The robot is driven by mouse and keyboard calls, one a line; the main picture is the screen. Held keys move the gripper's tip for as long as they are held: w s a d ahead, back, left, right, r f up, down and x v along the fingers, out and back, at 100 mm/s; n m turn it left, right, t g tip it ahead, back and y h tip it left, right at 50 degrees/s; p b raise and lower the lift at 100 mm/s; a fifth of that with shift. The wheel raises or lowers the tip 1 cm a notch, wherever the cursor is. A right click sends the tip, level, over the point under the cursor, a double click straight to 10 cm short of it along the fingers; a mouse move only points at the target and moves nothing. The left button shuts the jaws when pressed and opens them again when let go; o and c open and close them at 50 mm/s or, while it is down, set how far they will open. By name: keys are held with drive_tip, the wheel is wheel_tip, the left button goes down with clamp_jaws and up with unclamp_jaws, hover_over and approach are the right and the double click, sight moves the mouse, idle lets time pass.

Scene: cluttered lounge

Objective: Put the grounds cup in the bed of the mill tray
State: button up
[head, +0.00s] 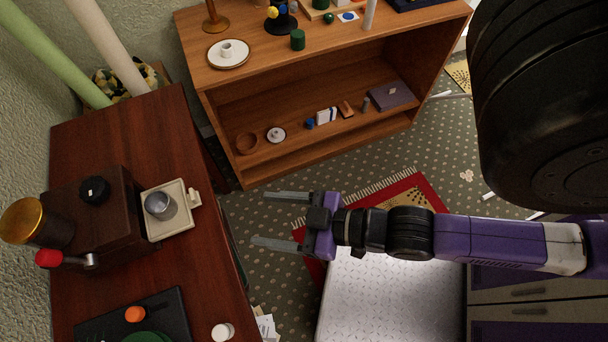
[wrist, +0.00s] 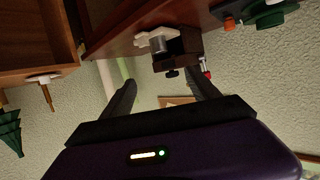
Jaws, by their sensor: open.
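The grounds cup (head: 158,204) is a small grey metal cup. It appears upright within the outline of the cream, square mill tray (head: 171,227), toward the tray's left side. I cannot tell whether its base lies flat on the bed. The tray sits against the dark wooden mill (head: 93,225) on the reddish table. My gripper (head: 259,218) is open and empty, to the right of the table and tray, with its fingers pointing left. In the wrist view the grounds cup (wrist: 158,45), the tray (wrist: 148,37) and the mill (wrist: 182,50) show beyond the fingers (wrist: 162,88).
The mill has a red-knobbed crank (head: 49,258) and a brass top (head: 35,221). A black board (head: 177,306) with an orange item and a white pot (head: 222,331) are nearer on the table (head: 205,270). A wooden shelf (head: 290,90) with small objects stands behind.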

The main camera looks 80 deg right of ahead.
drive_tip(key=s+r, duration=0.6)
drive_tip(key=shift+s, duration=0.2)
idle(1.0)
